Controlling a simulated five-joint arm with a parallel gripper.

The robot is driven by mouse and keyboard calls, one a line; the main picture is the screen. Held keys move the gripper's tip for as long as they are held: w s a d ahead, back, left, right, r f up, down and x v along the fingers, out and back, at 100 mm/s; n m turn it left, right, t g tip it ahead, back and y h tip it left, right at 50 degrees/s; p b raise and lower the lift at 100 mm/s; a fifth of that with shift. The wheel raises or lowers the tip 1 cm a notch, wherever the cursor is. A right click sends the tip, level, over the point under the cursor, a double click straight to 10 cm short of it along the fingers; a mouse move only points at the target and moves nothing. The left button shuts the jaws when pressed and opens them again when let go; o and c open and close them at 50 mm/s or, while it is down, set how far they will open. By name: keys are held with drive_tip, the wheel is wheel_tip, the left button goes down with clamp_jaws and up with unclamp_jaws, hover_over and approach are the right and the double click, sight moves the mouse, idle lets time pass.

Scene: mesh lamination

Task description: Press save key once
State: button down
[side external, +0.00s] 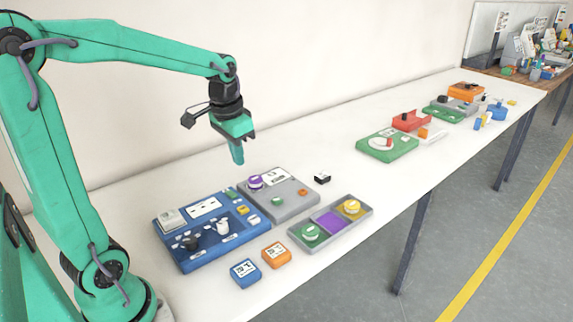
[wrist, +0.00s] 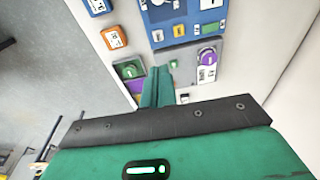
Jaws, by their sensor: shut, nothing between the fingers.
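A blue panel (side external: 190,258) lies on the white table near my arm's base, and part of it shows at the top of the wrist view (wrist: 170,17). My gripper (side external: 238,162) is shut and empty, pointing down, in the air above the panels. In the wrist view its fingers (wrist: 158,75) hide part of the grey panel.
A grey panel (side external: 290,207) with a purple knob (side external: 255,182) adjoins the blue panel. A grey tray (side external: 331,242), a blue block (side external: 245,272), an orange block (side external: 276,255) and a small black item (side external: 322,178) lie around.

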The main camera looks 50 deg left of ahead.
drive_tip(key=g, duration=0.2)
hover_over(243, 209)
wheel_tip(243, 209, down, 4)
drive_tip(key=shift+w+a+f, duration=0.1)
drive_tip(key=shift+f, duration=0.2)
wheel_tip(243, 209, down, 14)
drive_tip(key=shift+r, duration=0.15)
idle(0.7)
drive_tip(key=shift+f, duration=1.05)
wheel_tip(243, 209, up, 15)
drive_tip(key=shift+w+t, duration=0.15)
drive_tip(key=shift+t, duration=0.15)
idle(0.4)
